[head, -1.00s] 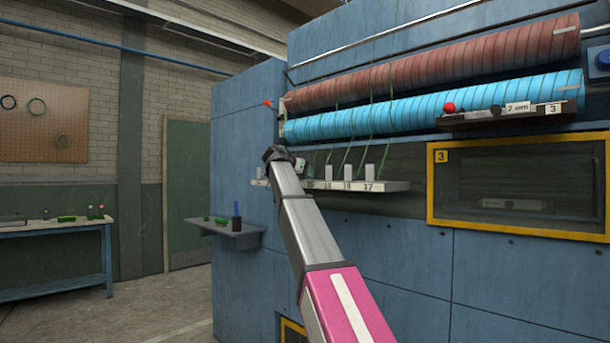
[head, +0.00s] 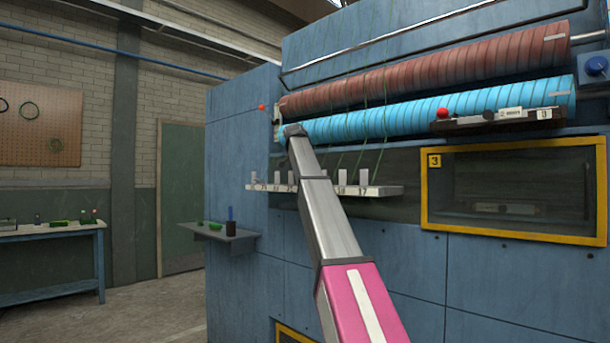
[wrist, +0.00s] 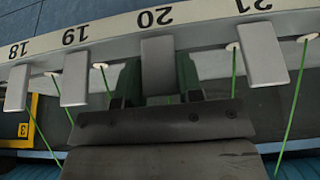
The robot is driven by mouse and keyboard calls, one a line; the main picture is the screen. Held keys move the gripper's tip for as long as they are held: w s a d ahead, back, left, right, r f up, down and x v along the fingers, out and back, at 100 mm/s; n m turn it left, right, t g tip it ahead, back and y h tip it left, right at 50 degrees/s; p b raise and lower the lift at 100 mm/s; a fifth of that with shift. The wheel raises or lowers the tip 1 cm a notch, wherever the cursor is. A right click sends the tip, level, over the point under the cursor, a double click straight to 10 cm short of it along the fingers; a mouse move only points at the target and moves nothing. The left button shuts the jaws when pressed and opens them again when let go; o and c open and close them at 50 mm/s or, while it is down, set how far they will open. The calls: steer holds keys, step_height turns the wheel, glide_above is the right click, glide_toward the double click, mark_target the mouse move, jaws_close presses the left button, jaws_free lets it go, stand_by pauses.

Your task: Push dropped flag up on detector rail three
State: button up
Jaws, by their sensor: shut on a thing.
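The detector rail (head: 378,191) is a pale ledge with several small upright grey flags, below the blue roller. In the wrist view the rail (wrist: 110,30) appears upside down, with numbers 18 to 21. My gripper (wrist: 158,82) has its green fingers on either side of the grey flag at 20 (wrist: 158,58) and is shut on it. Flags 18 (wrist: 17,88), 19 (wrist: 75,78) and 21 (wrist: 263,55) stand apart from the fingers. In the head view my gripper is hidden behind my arm. I cannot tell whether flag 20 sits lower than its neighbours.
Green yarns (wrist: 234,75) run through white eyelets close to the fingers. The blue roller (head: 400,118) and brown roller (head: 420,72) lie above the rail. A yellow-framed window marked 3 (head: 435,161) is at right. A small shelf (head: 222,236) juts out at left.

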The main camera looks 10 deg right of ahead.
steer(key=shift+w+g+y, duration=0.1)
steer(key=shift+g+y, duration=0.2)
steer(key=shift+y, duration=0.1)
steer(key=o, duration=0.9)
steer(key=shift+o, duration=0.2)
steer(key=shift+d, duration=0.1)
